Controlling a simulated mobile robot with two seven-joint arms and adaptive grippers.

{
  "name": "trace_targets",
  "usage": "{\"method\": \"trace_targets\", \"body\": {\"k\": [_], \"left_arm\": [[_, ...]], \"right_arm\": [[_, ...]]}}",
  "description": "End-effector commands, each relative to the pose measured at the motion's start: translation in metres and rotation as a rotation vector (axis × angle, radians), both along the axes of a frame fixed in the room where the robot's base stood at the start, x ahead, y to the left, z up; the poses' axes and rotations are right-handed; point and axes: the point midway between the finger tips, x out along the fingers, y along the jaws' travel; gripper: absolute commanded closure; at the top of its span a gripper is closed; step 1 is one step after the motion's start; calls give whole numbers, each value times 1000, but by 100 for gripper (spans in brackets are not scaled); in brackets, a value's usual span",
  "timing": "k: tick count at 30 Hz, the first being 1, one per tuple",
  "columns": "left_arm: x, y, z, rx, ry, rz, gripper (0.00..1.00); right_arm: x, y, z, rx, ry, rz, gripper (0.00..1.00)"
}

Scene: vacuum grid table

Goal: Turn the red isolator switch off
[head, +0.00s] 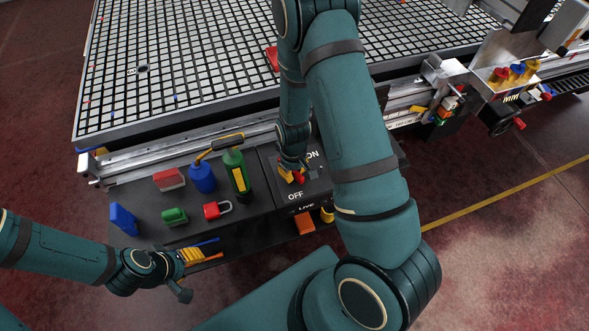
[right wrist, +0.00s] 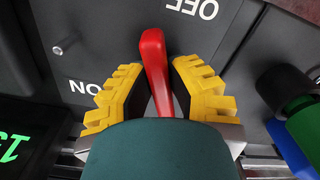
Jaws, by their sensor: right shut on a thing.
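The red isolator switch handle (right wrist: 153,60) stands up between the yellow finger pads of my right gripper (right wrist: 154,72) in the right wrist view. The gripper is shut on it. In that view the OFF label is at the upper right and the ON label at the left. In the head view my right gripper (head: 292,176) is at the dark switch box (head: 282,206), between ON and OFF, with a bit of the red handle (head: 299,177) showing. The handle's base is hidden. My left gripper (head: 200,254) hangs at the lower left, away from the switch; its opening is unclear.
Left of the switch box, a dark shelf holds a green bottle (head: 238,172), a blue bottle (head: 202,178), a red padlock (head: 214,211), a green piece (head: 174,216) and a blue block (head: 123,219). The grid table (head: 190,60) rises behind.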

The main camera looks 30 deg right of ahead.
Motion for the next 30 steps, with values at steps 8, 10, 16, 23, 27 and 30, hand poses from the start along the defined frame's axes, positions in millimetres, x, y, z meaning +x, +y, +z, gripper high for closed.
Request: {"method": "trace_targets", "body": {"k": [8,10,16,23,27,30], "left_arm": [[1,0,2,0,-2,2,53],[1,0,3,0,-2,2,53],[1,0,4,0,-3,2,53],[2,0,5,0,-4,3,53],[2,0,5,0,-4,3,53],[2,0,5,0,-4,3,53]], "right_arm": [[-2,5,-1,0,5,-220,100],[-2,6,-1,0,5,-264,100],[-2,8,-1,0,5,-358,100],[-1,9,-1,1,5,-410,100],[-1,9,-1,1,5,-419,100],[-1,9,-1,1,5,-420,100]]}}
